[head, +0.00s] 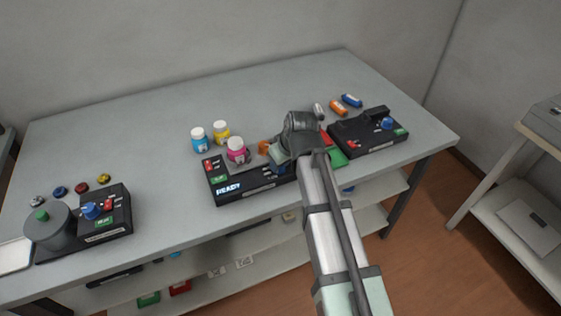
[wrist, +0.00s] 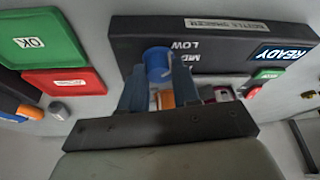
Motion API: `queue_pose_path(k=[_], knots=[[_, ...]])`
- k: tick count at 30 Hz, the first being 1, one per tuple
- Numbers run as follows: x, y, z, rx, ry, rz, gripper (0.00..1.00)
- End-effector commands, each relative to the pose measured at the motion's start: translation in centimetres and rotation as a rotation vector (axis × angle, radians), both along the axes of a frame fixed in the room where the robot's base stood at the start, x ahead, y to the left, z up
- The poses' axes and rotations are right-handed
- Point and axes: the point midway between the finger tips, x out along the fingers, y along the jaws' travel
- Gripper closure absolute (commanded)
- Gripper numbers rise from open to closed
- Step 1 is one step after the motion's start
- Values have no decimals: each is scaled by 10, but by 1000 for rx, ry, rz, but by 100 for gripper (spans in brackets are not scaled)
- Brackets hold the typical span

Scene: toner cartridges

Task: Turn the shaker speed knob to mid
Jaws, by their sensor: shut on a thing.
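The shaker (head: 235,192) is a black box at the middle of the table's front, with a lit READY display; it also shows upside down in the wrist view (wrist: 215,55). Its blue speed knob (wrist: 158,62) stands on the panel next to the LOW label, with another label partly hidden behind my gripper. My gripper (wrist: 160,80) has one finger on each side of the knob and is shut on it. The knob's pointer is not clear, so I cannot tell its setting. In the head view my arm covers most of the shaker's right end.
Another black device (head: 368,133) with a blue knob stands right, and one with a grey drum (head: 48,229) left. Green (wrist: 38,35) and red (wrist: 65,82) pads lie beside the shaker.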

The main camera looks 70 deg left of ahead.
Motion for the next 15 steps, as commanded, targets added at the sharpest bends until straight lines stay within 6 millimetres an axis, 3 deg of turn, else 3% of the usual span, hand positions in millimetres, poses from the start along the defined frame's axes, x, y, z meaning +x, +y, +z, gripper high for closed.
queue_pose_path(k=[8,15], knots=[[-1,-1,0,-1,0,-60,99],[-2,-1,0,0,-1,-221,99]])
